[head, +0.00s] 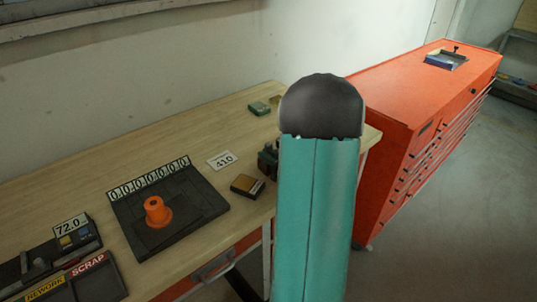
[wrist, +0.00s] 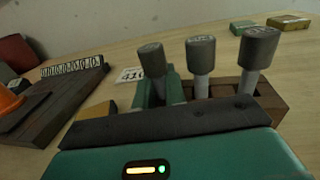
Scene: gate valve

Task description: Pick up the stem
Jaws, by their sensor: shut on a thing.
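In the wrist view three stem-like pieces with grey knurled heads and paler shafts stand side by side. My gripper (wrist: 160,92) has its teal fingers shut around the shaft of the leftmost stem (wrist: 151,62), below its head. This stem leans a little. The middle stem (wrist: 200,55) and the right stem (wrist: 259,47) stand in a brown wooden block (wrist: 272,98). The lower end of the held stem is hidden, so I cannot tell whether it is clear of the block. In the head view my arm hides most of this area.
An orange flanged part (head: 156,211) sits on a dark plate (head: 200,205) with a row of digits. A "410" card (head: 224,160) and a small yellow-topped box (head: 247,186) lie nearby. Trays (head: 95,282) are at the lower left. An orange cabinet (head: 400,95) stands right.

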